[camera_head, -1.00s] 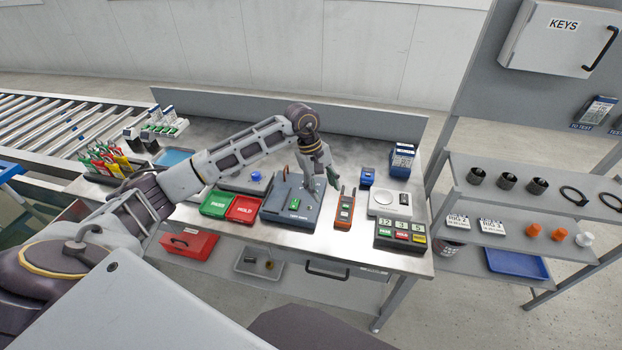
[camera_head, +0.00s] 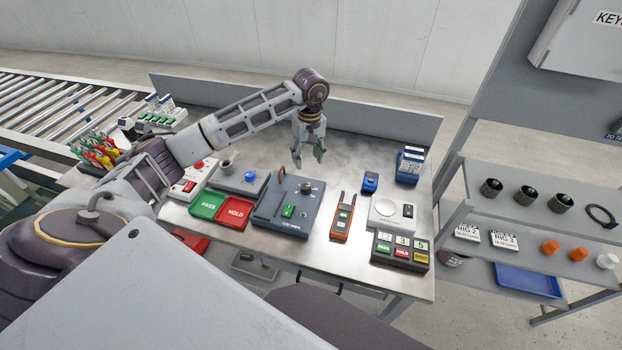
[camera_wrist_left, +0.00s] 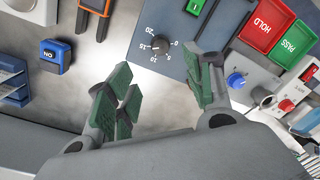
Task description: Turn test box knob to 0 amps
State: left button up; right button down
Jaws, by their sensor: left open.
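The test box (camera_head: 272,208) is a blue-grey box on the steel bench, with a green switch (camera_head: 288,211) and a dark round knob (camera_head: 305,187) near its far right. The left wrist view shows the knob (camera_wrist_left: 160,45) beside a printed scale from 0 to 20; I cannot tell exactly where its pointer stands. My left gripper (camera_head: 308,158) hangs behind and above the knob, open and empty. Its green-padded fingers (camera_wrist_left: 162,90) are spread apart in the wrist view, with the knob beyond the gap and untouched. My right gripper is not in view.
Green PASS (camera_head: 208,205) and red HOLD (camera_head: 234,212) trays lie left of the box. An orange handheld tool (camera_head: 343,218), a scale (camera_head: 385,212) and a blue device (camera_head: 370,182) stand to the right. Bare bench lies behind the box.

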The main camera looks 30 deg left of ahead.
aim_at(306, 186)
pick_arm(q)
jog(key=shift+s+a+f+p, duration=0.15)
jog(key=shift+f+p, duration=0.4)
jog(key=shift+f, duration=2.85)
jog(key=shift+a+f+p, duration=0.15)
jog(key=shift+f+p, duration=0.35)
jog(key=shift+f, duration=2.9)
jog(key=shift+c, duration=0.2)
jog(key=c, duration=1)
